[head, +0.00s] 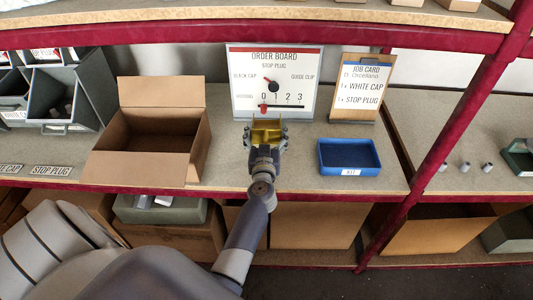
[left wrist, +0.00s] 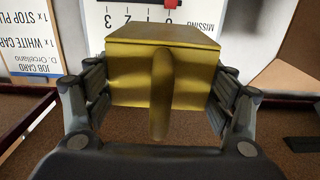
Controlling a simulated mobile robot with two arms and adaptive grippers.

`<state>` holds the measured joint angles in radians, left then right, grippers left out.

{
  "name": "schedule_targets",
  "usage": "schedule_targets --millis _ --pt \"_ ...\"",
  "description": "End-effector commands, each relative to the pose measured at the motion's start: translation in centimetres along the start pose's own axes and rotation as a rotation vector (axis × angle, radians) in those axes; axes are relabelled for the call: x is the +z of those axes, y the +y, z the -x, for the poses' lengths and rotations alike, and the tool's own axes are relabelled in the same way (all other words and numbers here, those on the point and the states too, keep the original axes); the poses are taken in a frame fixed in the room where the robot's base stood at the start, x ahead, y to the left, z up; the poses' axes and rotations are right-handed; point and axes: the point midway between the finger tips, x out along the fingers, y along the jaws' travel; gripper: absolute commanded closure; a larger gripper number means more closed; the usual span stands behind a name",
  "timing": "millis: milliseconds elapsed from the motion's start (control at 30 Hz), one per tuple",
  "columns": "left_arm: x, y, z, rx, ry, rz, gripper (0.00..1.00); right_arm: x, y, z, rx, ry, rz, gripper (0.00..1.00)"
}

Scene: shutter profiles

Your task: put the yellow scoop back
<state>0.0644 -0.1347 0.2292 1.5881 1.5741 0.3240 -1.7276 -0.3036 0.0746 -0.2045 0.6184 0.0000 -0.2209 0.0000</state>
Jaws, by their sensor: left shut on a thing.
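The yellow scoop (head: 266,130) is held by my left gripper (head: 266,137) over the middle shelf, in front of the order board. In the left wrist view the scoop (left wrist: 130,75) fills the middle, with its rounded handle pointing toward the camera. The fingers of my left gripper (left wrist: 158,90) stand on both sides of it, shut on it. Whether the scoop holds anything is hidden. My right gripper is not in view.
An open cardboard box (head: 137,165) stands to the left and a blue kit tray (head: 350,170) to the right. Grey bins (head: 60,122) stand at the far left. The order board (head: 247,63) and job card (head: 374,73) stand behind. A red post (head: 455,125) rises at the right.

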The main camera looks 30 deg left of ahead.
Motion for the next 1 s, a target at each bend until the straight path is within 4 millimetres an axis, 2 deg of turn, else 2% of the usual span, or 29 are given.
schedule_targets --millis 267,533,767,967,1000 --pt "0.2 0.0 0.0 0.000 0.001 0.000 0.49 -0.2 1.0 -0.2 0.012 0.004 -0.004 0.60" --pt "4.0 0.0 0.0 0.001 0.001 -0.003 0.49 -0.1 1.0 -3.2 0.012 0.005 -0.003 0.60" --pt "5.5 -0.1 0.0 0.001 0.001 -0.001 0.49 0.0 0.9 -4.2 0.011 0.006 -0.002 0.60" --pt "8.3 -0.1 0.0 0.000 0.001 -0.003 0.49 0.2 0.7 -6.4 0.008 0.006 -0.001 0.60" --pt "8.6 0.0 0.0 0.002 -0.001 -0.005 0.49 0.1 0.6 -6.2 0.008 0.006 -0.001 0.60"
